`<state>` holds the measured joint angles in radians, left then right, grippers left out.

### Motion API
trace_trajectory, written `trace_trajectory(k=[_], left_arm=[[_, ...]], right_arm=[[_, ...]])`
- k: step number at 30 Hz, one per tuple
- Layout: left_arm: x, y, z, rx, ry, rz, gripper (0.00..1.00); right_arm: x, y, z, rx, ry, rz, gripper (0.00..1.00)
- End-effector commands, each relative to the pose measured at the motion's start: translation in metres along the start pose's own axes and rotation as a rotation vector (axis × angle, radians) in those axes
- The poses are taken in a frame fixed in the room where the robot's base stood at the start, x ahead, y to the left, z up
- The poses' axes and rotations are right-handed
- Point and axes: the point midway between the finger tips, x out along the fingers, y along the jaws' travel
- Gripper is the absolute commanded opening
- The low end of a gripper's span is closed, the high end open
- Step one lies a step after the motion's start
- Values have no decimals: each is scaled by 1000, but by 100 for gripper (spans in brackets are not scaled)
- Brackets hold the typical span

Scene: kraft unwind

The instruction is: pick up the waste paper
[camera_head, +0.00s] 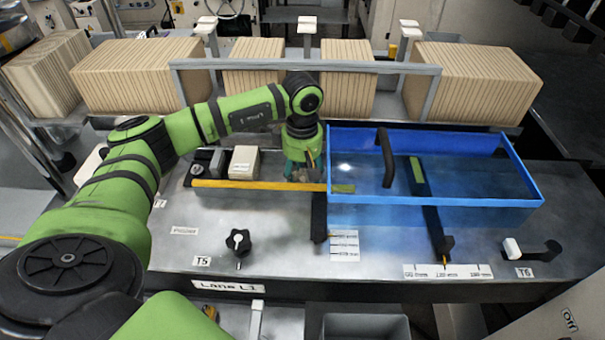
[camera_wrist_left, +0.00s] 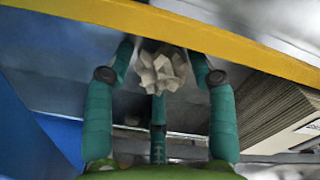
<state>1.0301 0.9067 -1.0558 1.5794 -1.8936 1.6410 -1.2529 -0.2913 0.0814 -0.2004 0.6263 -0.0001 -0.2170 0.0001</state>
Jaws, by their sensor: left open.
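The waste paper (camera_wrist_left: 161,70) is a crumpled whitish ball in the left wrist view, lying close to the yellow bar (camera_wrist_left: 190,35). My left gripper (camera_wrist_left: 160,58) has its teal fingers spread around the paper, one on either side and one below it in the picture. The fingers look apart, not closed on the paper. In the head view my left gripper (camera_head: 306,168) points down at the metal table, just left of the blue tray (camera_head: 440,200). The paper is hidden behind the gripper there. My right gripper is not in view.
The yellow bar (camera_head: 250,185) runs along the table in front of a small beige box (camera_head: 243,162). A black handle (camera_head: 385,158) stands at the blue tray. Several stacks of brown board (camera_head: 140,75) stand behind a grey rail (camera_head: 300,66). The table's front left is mostly clear around a black knob (camera_head: 238,241).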

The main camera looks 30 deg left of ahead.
Motion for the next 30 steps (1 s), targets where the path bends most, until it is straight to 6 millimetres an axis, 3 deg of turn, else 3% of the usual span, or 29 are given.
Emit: trace_trajectory(k=[1, 4, 20, 26, 30], left_arm=[[0, 0, 0, 0, 0, 0, 56], [0, 0, 0, 0, 0, 0, 33], [-7, 1, 0, 0, 1, 4, 32], [-33, 2, -1, 1, 2, 7, 32], [-66, 2, 0, 1, 1, 9, 32]], right_arm=[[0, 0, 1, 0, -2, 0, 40], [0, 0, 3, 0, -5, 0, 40], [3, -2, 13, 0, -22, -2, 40], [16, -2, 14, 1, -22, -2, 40], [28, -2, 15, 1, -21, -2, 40]])
